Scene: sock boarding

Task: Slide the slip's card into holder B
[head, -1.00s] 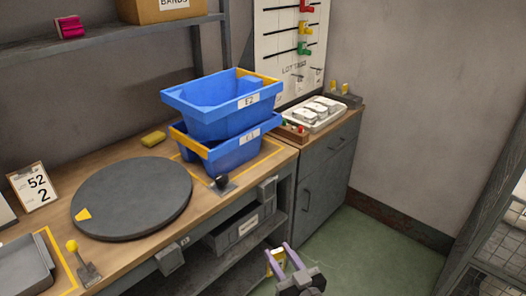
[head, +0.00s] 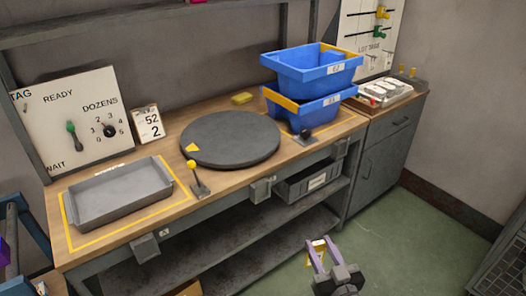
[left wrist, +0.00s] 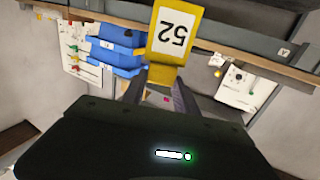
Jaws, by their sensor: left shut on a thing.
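My left gripper (head: 321,243) is low at the front, over the floor in front of the bench. It is shut on a yellow card (head: 316,248). In the left wrist view, the card (left wrist: 174,34) stands out past the fingers, and its white label reads 52 upside down. A white slip (head: 148,123) reading 52 and 2 stands on the bench beside the turntable. Small grey holders sit along the bench's front edge: a left one (head: 145,248), a middle one (head: 262,189) and a right one (head: 342,148). I cannot read which is B. My right gripper is not in view.
On the bench (head: 233,179) are a grey tray (head: 120,190), a yellow-knobbed lever (head: 198,180), a dark turntable (head: 230,138) and stacked blue bins (head: 312,72). A READY/WAIT board (head: 68,118) leans behind. Green floor (head: 405,225) is open at right.

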